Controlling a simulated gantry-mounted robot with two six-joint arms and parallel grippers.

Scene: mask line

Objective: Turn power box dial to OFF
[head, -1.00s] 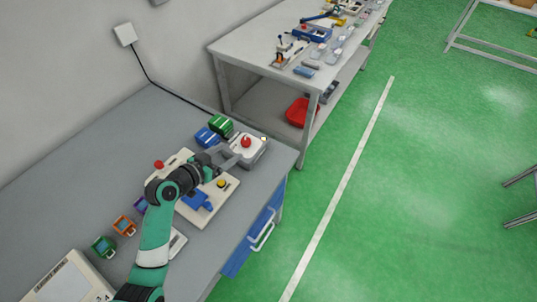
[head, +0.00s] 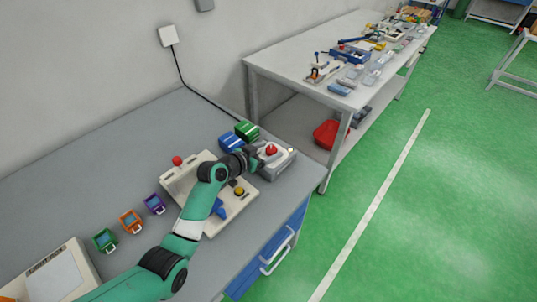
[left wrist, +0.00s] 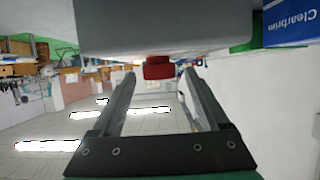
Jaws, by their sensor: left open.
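The power box (head: 284,172) is a light grey box with a red dial (head: 270,149) on top, near the far right end of the grey bench. It also shows in the left wrist view as a grey body (left wrist: 165,25), upside down, with the red dial (left wrist: 158,69) sticking out. My left gripper (head: 262,153) is open at the dial, partly hidden by its own wrist in the head view. In the left wrist view its fingertips (left wrist: 158,76) lie on either side of the dial, with visible gaps. The dial's setting cannot be read. My right gripper is not in view.
A blue box (head: 232,143) and a green box (head: 247,130) stand just behind the power box. A beige panel (head: 241,203) with a red knob (head: 177,160) and yellow button (head: 239,191) lies under my arm. A black cable (head: 187,82) runs along the wall.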

